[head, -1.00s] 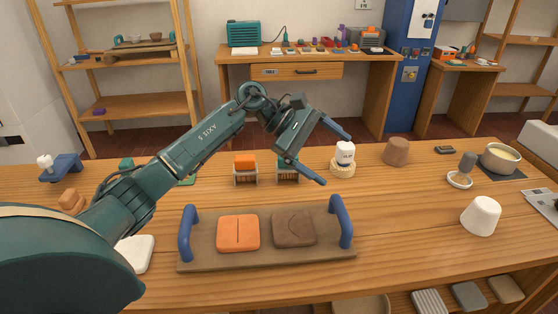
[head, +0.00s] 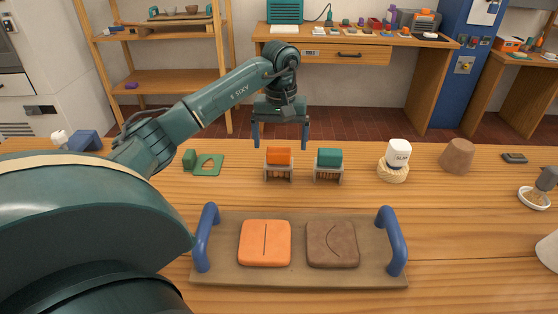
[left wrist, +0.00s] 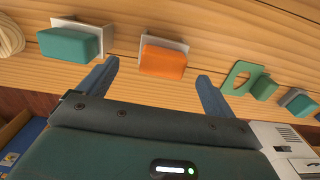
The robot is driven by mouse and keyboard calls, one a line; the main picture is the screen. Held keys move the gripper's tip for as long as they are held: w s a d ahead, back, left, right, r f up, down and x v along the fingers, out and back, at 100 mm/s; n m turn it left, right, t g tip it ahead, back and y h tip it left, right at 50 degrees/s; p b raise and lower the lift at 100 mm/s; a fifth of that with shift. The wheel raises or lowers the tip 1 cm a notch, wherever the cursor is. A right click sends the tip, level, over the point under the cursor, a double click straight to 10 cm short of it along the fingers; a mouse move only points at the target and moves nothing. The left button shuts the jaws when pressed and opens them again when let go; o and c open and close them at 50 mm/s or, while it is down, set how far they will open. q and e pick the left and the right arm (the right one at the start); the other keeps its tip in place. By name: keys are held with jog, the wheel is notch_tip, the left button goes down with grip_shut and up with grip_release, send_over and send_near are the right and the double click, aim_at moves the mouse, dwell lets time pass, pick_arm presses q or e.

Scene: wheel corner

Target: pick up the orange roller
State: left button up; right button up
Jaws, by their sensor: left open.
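The orange roller (head: 278,155) sits in a small pale stand on the wooden table, behind the board with two blue handles. It also shows in the left wrist view (left wrist: 162,61), ahead of and roughly between my fingers. My left gripper (head: 280,137) is open and empty, with its blue fingers pointing down. It appears at the far side of the orange roller, one finger to each side in the picture, apart from it. In the left wrist view the gripper (left wrist: 158,76) also shows spread fingers. My right gripper is not in view.
A teal roller (head: 329,157) in a similar stand is close to the right. A green cut-out plate (head: 212,167) lies to the left. The handled board (head: 300,279) holds an orange and a brown slab in front. A white-topped stamp (head: 399,153) stands further right.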

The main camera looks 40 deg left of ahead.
aim_at(279, 162)
pick_arm(q)
jog(key=shift+f, duration=0.95)
jog(key=f, duration=0.4)
jog(key=shift+s, duration=0.3)
jog(key=shift+f, duration=0.7)
jog(key=shift+c, duration=0.3)
jog(key=c, duration=1.4)
jog(key=shift+r, duration=0.1)
notch_tip(279, 162, up, 10)
